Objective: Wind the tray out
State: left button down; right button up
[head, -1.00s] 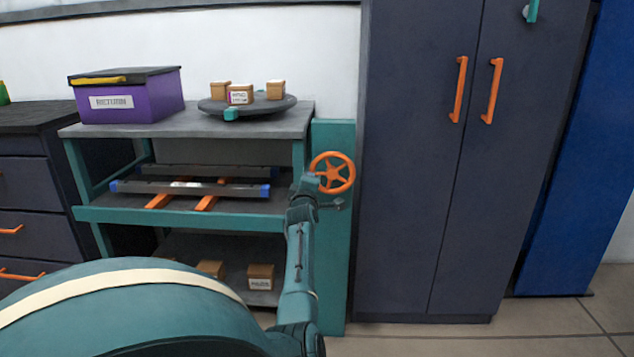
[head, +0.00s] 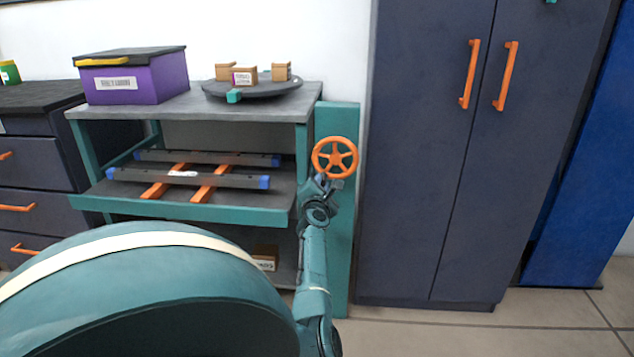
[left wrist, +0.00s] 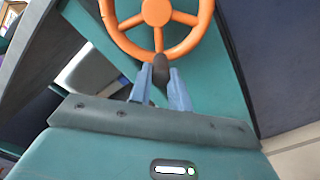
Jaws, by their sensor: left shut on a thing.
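The orange handwheel (head: 335,157) is on the teal post at the right end of the shelf unit; it also fills the top of the left wrist view (left wrist: 157,13). My left gripper (head: 326,181) is at the wheel's lower edge. In the left wrist view its two blue fingers (left wrist: 160,78) are shut on the wheel's dark knob (left wrist: 160,66). The tray (head: 180,208), with a teal front edge, is at the middle level of the unit and juts out in front. It carries two dark rails with blue ends across orange bars. My right gripper is not in view.
A purple box (head: 130,82) and a dark turntable (head: 250,91) with small brown boxes stand on the top. A brown box (head: 266,257) is on the bottom shelf. A dark cabinet (head: 420,200) with orange handles stands right of the post.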

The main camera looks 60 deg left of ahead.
pick_arm(q)
jog(key=n, duration=0.1)
jog(key=w+n, duration=0.1)
jog(key=d+n, duration=0.1)
jog(key=shift+w+d+f+n, duration=0.1)
jog(key=shift+w+f+n, duration=0.2)
jog(key=shift+n, duration=0.1)
jog(key=shift+w+d+n, duration=0.3)
jog(key=shift+w+n, duration=0.1)
jog(key=shift+n, duration=0.4)
jog(key=shift+w+d+n, duration=0.3)
jog(key=shift+w+n, duration=0.05)
jog(key=shift+n, duration=0.45)
jog(key=c, duration=1.3)
grip_release()
jog(key=shift+f, duration=0.1)
